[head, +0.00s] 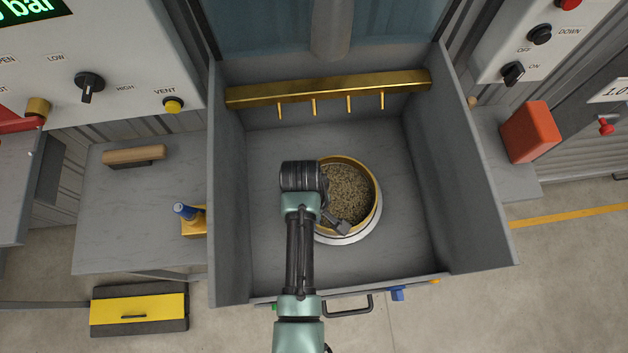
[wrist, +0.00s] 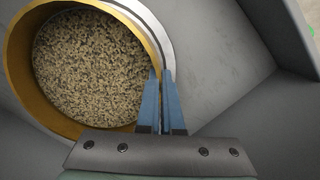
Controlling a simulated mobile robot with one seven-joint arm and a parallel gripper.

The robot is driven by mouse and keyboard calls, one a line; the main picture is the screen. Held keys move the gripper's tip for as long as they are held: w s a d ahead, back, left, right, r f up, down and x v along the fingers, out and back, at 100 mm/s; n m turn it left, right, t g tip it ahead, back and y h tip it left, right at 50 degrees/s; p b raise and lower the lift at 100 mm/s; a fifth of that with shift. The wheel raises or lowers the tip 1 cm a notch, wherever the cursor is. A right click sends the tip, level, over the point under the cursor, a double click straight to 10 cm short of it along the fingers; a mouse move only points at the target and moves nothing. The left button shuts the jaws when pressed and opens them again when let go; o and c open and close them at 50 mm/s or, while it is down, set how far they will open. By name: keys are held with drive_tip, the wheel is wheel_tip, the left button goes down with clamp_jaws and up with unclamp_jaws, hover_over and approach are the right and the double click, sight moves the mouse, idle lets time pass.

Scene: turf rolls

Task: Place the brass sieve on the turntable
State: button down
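The brass sieve (head: 376,206) is a round gold ring full of tan grains. It is upright on or just above the pale round turntable (head: 347,238) inside the grey bay; I cannot tell whether they touch. The sieve fills the upper left of the wrist view (wrist: 20,70), with the turntable's pale edge (wrist: 152,27) beyond it. My gripper (wrist: 161,75) has its two blue fingers close together at the sieve's right wall, one on each side, and appears shut on it. In the head view my arm hides the sieve's left part.
A brass bar (head: 330,88) with several pegs spans the back of the bay. Grey walls (head: 455,170) close in both sides. A side shelf (head: 130,215) at left holds a wooden-handled tool (head: 133,156) and a blue-and-yellow item (head: 190,220). A red box (head: 531,131) is at right.

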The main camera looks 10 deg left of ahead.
drive_tip(key=shift+f, duration=0.15)
drive_tip(key=c, duration=1.5)
unclamp_jaws()
drive_tip(key=shift+f, duration=0.15)
drive_tip(key=o, duration=0.4)
drive_tip(key=r, duration=0.8)
drive_tip(key=a+r, duration=0.1)
drive_tip(key=r, duration=0.3)
drive_tip(key=shift+w+a+r, duration=0.1)
drive_tip(key=shift+w+r, duration=0.1)
drive_tip(key=shift+w, duration=0.2)
